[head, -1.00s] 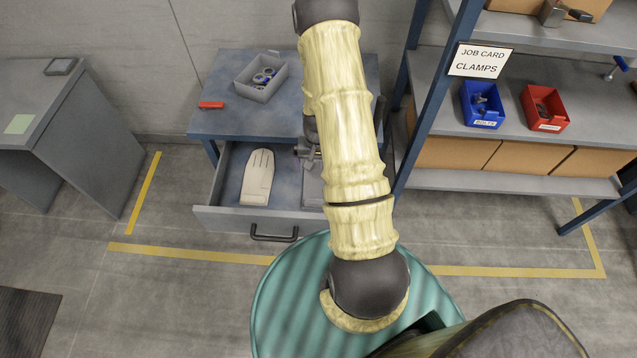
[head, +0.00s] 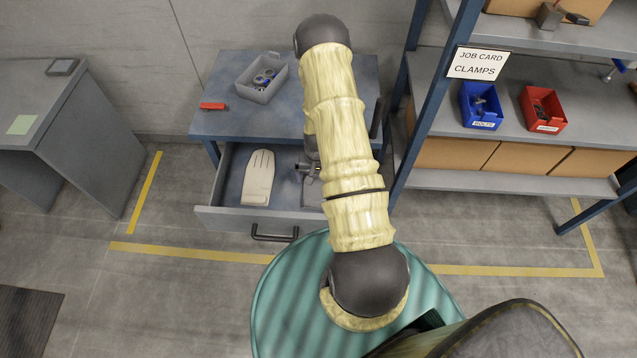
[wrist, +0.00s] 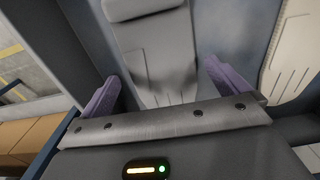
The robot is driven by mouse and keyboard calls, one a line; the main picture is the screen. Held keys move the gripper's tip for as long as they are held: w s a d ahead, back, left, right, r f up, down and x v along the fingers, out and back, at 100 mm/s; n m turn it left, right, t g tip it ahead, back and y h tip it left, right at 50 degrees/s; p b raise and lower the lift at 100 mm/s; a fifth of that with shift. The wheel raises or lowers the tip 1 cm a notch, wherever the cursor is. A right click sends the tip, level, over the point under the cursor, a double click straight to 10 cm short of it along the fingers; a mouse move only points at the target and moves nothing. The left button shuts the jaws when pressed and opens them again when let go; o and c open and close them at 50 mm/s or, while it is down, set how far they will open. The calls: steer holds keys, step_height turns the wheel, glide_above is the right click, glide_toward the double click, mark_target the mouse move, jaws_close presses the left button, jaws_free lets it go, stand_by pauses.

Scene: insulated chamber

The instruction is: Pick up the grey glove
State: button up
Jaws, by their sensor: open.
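The grey glove (wrist: 152,50) lies flat in the open drawer and shows in the wrist view between and beyond my fingers. Its cuff is at the top of that view, and the near end is hidden behind my gripper's body. My gripper (wrist: 163,92) is open, with purple fingertips on either side of the glove and nothing held. I cannot tell how high above the glove they are. In the head view my arm hides most of the grey glove. A cream-white glove (head: 258,178) lies left of it in the drawer; it also shows at the right of the wrist view (wrist: 296,50).
The drawer (head: 226,217) is pulled out under a blue table (head: 215,120), its walls close around the gloves. On the table are a grey bin (head: 262,92) and a red item (head: 212,106). Shelving with blue and red bins stands at right.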

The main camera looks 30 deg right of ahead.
mark_target(318, 184)
steer(key=shift+f, duration=1.15)
steer(key=c, duration=0.8)
steer(key=shift+o, duration=0.2)
steer(key=shift+r, duration=0.1)
step_height(318, 184, up, 10)
steer(key=b, duration=0.1)
